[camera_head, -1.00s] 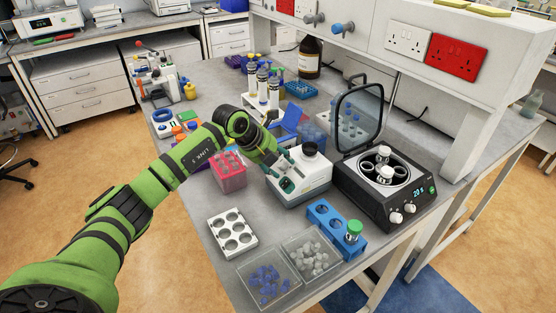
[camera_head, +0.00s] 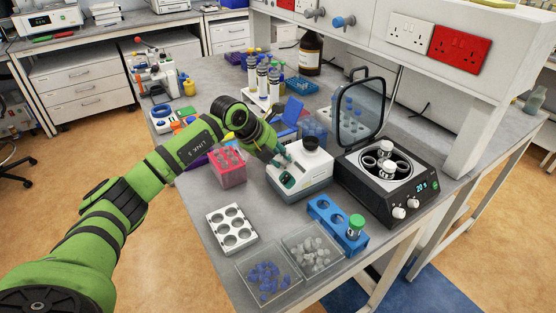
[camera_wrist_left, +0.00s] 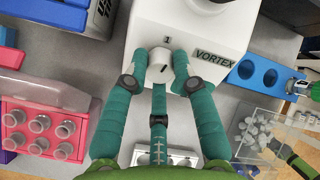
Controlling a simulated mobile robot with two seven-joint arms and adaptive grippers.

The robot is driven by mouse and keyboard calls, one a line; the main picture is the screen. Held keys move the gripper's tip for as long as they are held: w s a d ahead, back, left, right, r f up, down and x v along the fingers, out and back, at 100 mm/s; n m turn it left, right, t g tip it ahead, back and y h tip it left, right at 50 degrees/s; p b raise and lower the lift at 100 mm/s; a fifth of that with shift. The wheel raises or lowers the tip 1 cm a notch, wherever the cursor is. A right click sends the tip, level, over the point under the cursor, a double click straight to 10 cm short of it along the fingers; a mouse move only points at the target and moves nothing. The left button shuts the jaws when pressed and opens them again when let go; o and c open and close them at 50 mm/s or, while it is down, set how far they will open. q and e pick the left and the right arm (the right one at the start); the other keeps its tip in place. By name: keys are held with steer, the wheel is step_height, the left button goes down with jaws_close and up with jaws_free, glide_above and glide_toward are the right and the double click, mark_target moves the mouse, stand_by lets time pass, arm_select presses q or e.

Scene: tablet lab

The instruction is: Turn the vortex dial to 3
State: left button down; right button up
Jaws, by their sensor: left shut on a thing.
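The white vortex mixer (camera_head: 314,180) stands on the bench in the middle of the head view, with a black cup on top. In the left wrist view its white dial (camera_wrist_left: 161,67) sits on the front face below a "1" mark, beside the VORTEX label (camera_wrist_left: 215,57). My left gripper (camera_wrist_left: 160,72) is shut on the dial, with a teal finger at each side of it. The pointer's exact setting is hard to read.
A black centrifuge (camera_head: 377,199) with raised lid stands close right of the mixer. A pink tube rack (camera_head: 228,176) is close left. A blue rack (camera_head: 324,216), a white six-hole rack (camera_head: 232,243) and clear trays (camera_head: 272,294) lie in front.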

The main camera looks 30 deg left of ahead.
arm_select(q)
steer(key=m+b, duration=0.2)
steer(key=f+m+b, duration=0.1)
steer(key=m+b, duration=0.1)
steer(key=shift+s+m, duration=0.15)
steer(key=shift+m, duration=0.15)
steer(key=m+b, duration=0.3)
steer(key=m, duration=0.2)
steer(key=shift+b, duration=0.35)
steer(key=m+b, duration=0.2)
steer(key=m, duration=0.3)
steer(key=shift+a+m+b, duration=0.1)
steer(key=shift+m+b, duration=0.2)
steer(key=shift+m, duration=0.1)
steer(key=m, duration=0.2)
steer(key=shift+m+b, duration=0.4)
steer(key=shift+a+r+m+h+b, duration=0.15)
steer(key=shift+m+h+b, duration=0.2)
steer(key=shift+m, duration=1.55)
steer(key=c, duration=1)
jaws_free()
steer(key=shift+r, duration=0.1)
